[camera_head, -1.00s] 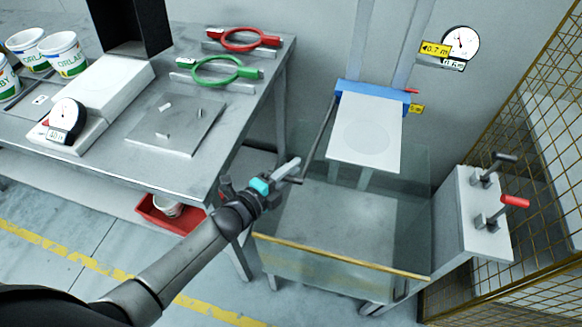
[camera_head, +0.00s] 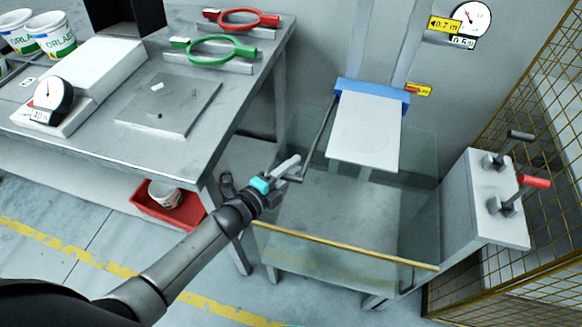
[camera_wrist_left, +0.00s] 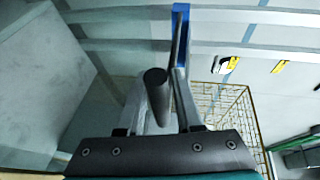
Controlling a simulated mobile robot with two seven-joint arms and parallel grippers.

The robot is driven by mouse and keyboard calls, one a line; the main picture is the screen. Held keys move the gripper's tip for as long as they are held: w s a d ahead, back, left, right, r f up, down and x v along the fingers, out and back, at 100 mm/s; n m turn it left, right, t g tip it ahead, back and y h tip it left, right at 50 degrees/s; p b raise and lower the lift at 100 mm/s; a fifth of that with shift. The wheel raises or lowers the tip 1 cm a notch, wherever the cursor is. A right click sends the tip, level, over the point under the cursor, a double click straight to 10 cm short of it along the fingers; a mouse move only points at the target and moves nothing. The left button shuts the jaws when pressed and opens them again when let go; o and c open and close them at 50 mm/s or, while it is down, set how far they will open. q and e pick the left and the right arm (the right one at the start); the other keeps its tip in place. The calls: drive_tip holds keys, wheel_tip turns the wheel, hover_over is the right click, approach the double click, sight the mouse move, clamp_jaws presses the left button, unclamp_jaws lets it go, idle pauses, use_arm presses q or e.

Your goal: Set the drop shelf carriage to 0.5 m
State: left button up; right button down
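The drop shelf carriage is a blue crossbar (camera_head: 374,95) with a white shelf plate (camera_head: 364,137), on two upright rails at the wall. A red pointer at its right end is level with a small yellow tag (camera_head: 420,90), whose figure is only partly legible. A dark handle rod (camera_head: 321,128) slants down from the carriage's left end to my left gripper (camera_head: 288,171). In the left wrist view, the dark round handle grip (camera_wrist_left: 157,85) lies between the fingers, which appear shut on it. My right gripper is not in view.
A yellow 0.7 m tag (camera_head: 444,25) and a dial gauge (camera_head: 472,19) are higher on the wall. A clear-walled bin with a yellow front edge (camera_head: 345,245) stands below the shelf. A lever box (camera_head: 490,215), mesh fence (camera_head: 545,100) and grey workbench (camera_head: 120,150) flank it.

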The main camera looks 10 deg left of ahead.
use_arm(q)
drive_tip(key=shift+o, duration=1.2)
drive_tip(key=shift+r, duration=0.15)
wheel_tip(320, 180, up, 20)
drive_tip(key=p, duration=0.8)
drive_tip(key=shift+s, duration=0.1)
drive_tip(key=p+v, duration=0.4)
drive_tip(key=v, duration=1.3)
drive_tip(key=shift+s, duration=0.15)
drive_tip(key=shift+a, duration=0.1)
